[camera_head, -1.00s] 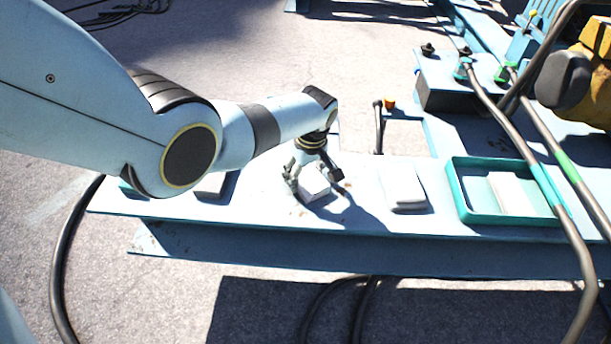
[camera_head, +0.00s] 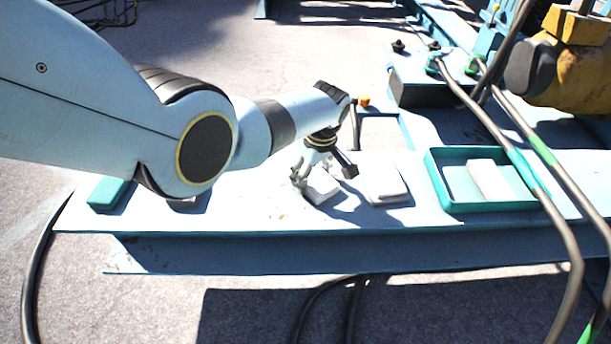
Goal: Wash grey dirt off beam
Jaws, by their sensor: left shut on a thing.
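The pale blue beam (camera_head: 250,215) runs across the middle of the view, its flat top in sunlight. My left gripper (camera_head: 324,175) is shut on a small white block (camera_head: 322,191), held low at the beam's top; I cannot tell whether it presses on the surface. Another white block (camera_head: 387,187) lies on the beam just right of it, apart from it by a small gap. Small brown specks show on the beam top, but I cannot make out a clear grey dirt patch. The gripper, its arm and their shadow hide part of the top. My right gripper is out of view.
A teal tray (camera_head: 449,202) holding a pale block (camera_head: 489,180) stands on the beam at the right. Dark hoses (camera_head: 560,225) cross in front of it. A teal block (camera_head: 107,193) lies at the beam's left end. A greyish item (camera_head: 187,203) is mostly hidden under my arm.

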